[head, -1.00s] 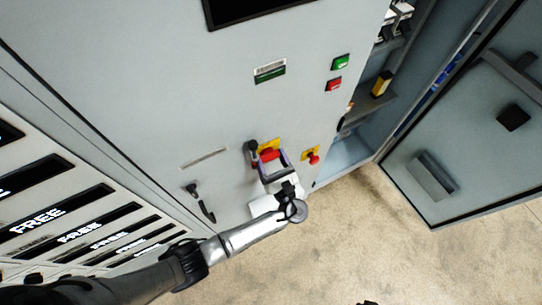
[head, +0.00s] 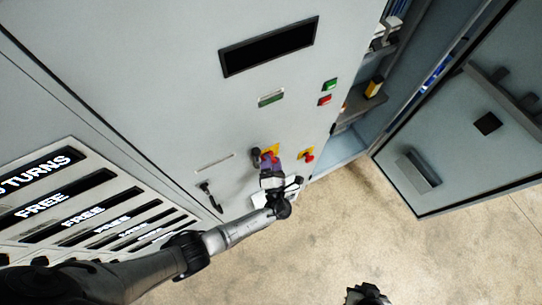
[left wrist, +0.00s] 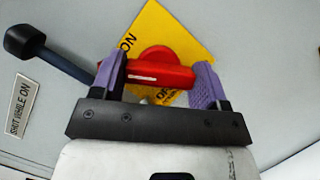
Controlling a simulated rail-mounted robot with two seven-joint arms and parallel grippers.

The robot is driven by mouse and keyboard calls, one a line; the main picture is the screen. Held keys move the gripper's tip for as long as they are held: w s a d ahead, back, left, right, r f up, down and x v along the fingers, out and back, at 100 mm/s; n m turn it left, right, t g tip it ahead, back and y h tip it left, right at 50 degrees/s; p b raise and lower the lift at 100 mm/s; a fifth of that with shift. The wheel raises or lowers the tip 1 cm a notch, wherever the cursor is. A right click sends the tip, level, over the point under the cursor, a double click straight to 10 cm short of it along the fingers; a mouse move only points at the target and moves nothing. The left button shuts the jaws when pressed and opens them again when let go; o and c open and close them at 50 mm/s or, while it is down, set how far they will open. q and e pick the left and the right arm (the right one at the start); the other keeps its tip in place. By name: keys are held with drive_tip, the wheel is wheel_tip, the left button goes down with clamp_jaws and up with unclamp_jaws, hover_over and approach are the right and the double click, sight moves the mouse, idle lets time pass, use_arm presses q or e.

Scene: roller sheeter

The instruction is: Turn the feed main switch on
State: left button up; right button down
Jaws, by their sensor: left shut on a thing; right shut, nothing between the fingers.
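The feed main switch is a red rotary handle (left wrist: 160,76) on a yellow plate (left wrist: 176,35) marked ON near the upper left and partly "OF" below. In the left wrist view the handle's bar lies nearly level across the picture. My left gripper (left wrist: 161,66) has its purple fingers at the two ends of the bar and is shut on it. In the head view my left gripper (head: 270,167) covers most of the switch on the cabinet front. My right gripper (head: 367,294) is at the bottom edge, shut and empty, away from the cabinet.
A black-knobbed lever (left wrist: 25,42) sticks out just left of the switch. Green (head: 330,84) and red (head: 325,100) buttons are above. An open cabinet door (head: 460,150) stands at the right over clear floor.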

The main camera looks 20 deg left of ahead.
use_arm(q)
drive_tip(key=m+p, duration=0.1)
drive_tip(key=m+h, duration=0.1)
drive_tip(key=m, duration=0.1)
drive_tip(key=shift+r+g+p, duration=0.2)
drive_tip(key=shift+g+p, duration=0.1)
drive_tip(key=shift+p, duration=0.05)
drive_tip(key=shift+f+m+g+h+p, duration=0.15)
drive_tip(key=shift+m+g+h+p, duration=0.2)
drive_tip(key=shift+m, duration=1.15)
use_arm(e)
drive_tip(key=shift+a+r, duration=0.15)
drive_tip(key=shift+r, duration=1.5)
use_arm(q)
drive_tip(key=shift+m, duration=0.3)
drive_tip(key=o, duration=0.9)
drive_tip(key=shift+o, duration=0.2)
drive_tip(key=b+v, duration=0.2)
drive_tip(key=v, duration=1.2)
drive_tip(key=shift+r, duration=0.25)
use_arm(e)
drive_tip(key=shift+f, duration=1.15)
